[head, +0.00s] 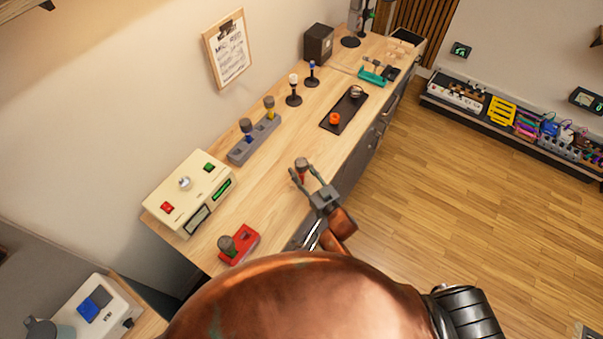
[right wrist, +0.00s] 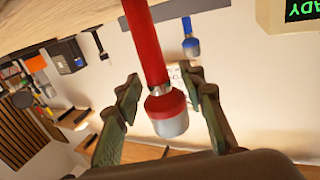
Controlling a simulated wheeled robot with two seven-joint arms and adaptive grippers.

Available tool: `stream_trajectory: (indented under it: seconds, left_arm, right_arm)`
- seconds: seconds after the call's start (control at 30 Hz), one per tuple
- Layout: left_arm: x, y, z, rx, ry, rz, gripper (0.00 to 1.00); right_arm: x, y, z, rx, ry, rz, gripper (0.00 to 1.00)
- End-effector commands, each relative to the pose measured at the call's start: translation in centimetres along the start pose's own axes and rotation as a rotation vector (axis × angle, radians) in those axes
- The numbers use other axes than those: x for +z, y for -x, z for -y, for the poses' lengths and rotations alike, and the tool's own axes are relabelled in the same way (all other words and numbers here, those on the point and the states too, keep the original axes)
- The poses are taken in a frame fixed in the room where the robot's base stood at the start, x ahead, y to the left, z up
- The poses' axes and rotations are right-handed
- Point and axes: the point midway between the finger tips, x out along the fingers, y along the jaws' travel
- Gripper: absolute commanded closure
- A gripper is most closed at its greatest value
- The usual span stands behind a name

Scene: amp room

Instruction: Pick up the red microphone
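The red microphone (head: 302,174) has a red handle and a grey head. In the head view it is near the middle of the wooden counter (head: 268,205), between the fingertips of my right gripper (head: 303,177). In the right wrist view the microphone (right wrist: 150,45) lies between the two fingers of the right gripper (right wrist: 164,88), with a gap showing on each side. The right gripper looks open around it. The far end of the handle is out of that view, so I cannot tell what it rests on. My left gripper is not in view.
A cream box (head: 190,190) and a grey holder (head: 241,150) with blue and yellow microphones stand along the wall. A dark tray (head: 340,115) lies farther back. Counter between them is clear.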

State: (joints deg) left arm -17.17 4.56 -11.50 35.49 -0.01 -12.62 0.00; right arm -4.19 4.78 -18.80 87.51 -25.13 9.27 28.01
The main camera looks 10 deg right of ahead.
Motion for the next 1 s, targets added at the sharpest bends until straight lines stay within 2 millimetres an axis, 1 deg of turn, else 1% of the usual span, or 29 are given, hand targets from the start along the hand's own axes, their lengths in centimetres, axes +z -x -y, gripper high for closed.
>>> stream_trajectory:
  seconds: [0.2, 0.73, 1.0]
  left_arm:
    - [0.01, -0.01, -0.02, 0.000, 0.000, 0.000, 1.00]
    - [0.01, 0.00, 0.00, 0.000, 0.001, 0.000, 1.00]
    - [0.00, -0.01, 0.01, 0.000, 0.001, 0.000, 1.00]
  right_arm:
    - [0.06, -0.06, -0.02, 0.000, 0.000, 0.001, 0.63]
    - [0.08, -0.01, -0.05, 0.001, 0.000, 0.001, 0.99]
    - [-0.09, -0.04, -0.04, 0.000, 0.001, -0.001, 1.00]
